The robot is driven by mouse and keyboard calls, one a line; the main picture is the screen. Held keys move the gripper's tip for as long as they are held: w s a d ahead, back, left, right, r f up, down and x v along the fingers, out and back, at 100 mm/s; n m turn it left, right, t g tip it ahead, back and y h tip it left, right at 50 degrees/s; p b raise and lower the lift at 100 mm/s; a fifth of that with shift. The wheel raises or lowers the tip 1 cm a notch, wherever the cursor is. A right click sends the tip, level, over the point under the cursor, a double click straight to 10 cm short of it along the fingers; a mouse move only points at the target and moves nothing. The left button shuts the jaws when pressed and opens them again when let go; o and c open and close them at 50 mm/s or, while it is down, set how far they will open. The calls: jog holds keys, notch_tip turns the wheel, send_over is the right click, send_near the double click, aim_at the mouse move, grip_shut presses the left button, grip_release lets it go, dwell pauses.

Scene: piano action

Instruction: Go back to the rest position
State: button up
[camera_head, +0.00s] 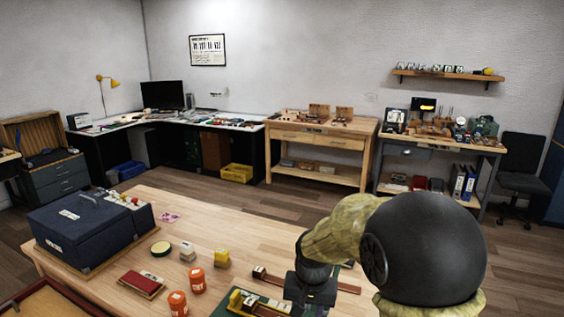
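My arm comes in at the lower right of the head view, with a large black rounded joint and mottled yellow links. My gripper (308,292) is the dark part at the arm's end, low over the wooden worktable (215,221). Its fingertips are not clearly visible, so I cannot tell whether it is open or shut or whether it holds anything. A green base with yellow and brown parts (252,302) lies just left of it. The arm hides the table's right part.
On the table stand a dark blue case (80,235), orange jars (197,281), a yellow block (221,259), a white block (187,251), a round tin (160,248) and a red book (142,284). Workbenches (320,135) line the back wall. Open floor lies between.

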jog(key=s+d+f+n+t, duration=0.1)
jog(key=s+d+n, duration=0.1)
jog(key=s+d, duration=0.7)
jog(key=s, duration=0.4)
jog(key=shift+s+d, duration=0.25)
jog(key=shift+s, duration=0.05)
jog(key=shift+s, duration=0.1)
